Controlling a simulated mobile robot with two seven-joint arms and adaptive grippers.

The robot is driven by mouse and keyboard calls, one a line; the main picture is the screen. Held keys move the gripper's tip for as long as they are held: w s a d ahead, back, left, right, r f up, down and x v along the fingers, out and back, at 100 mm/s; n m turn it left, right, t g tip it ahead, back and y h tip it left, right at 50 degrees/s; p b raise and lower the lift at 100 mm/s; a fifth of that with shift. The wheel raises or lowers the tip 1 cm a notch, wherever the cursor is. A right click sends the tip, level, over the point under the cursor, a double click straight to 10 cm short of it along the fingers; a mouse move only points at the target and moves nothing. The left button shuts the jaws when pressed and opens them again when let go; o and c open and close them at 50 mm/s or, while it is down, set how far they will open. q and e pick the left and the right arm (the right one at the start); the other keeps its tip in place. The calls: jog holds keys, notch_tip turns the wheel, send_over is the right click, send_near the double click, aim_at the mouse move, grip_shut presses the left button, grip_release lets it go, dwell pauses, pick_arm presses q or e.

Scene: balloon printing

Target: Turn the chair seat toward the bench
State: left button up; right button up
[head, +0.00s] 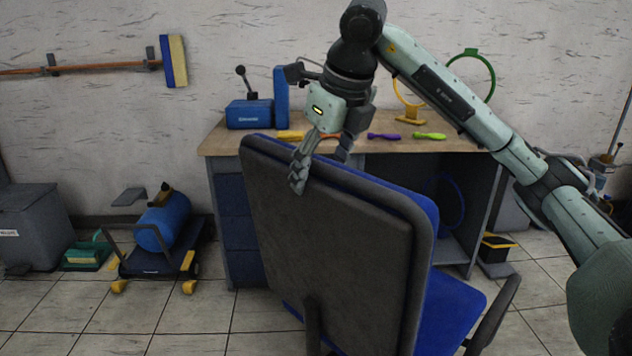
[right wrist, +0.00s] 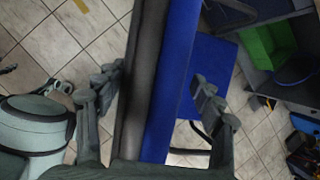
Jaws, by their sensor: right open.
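The office chair's backrest (head: 335,240) stands close in front of me, its dark back shell toward me. The blue seat (head: 447,312) shows past its right edge, with an armrest (head: 496,315) at the lower right. The bench (head: 222,142) stands behind the chair. My right gripper (head: 318,170) is open at the backrest's top edge, one finger on the near side and the other beyond it. In the right wrist view the backrest (right wrist: 165,80) runs between the spread fingers (right wrist: 160,95); contact cannot be told. My left gripper is not in view.
A blue cylinder (head: 163,220) lies on a low wheeled cart at the left, near a grey bin (head: 33,225). Tiled floor is clear at the front left.

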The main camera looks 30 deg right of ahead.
jog(key=shift+x, duration=1.4)
jog(key=shift+r, duration=0.1)
grip_shut()
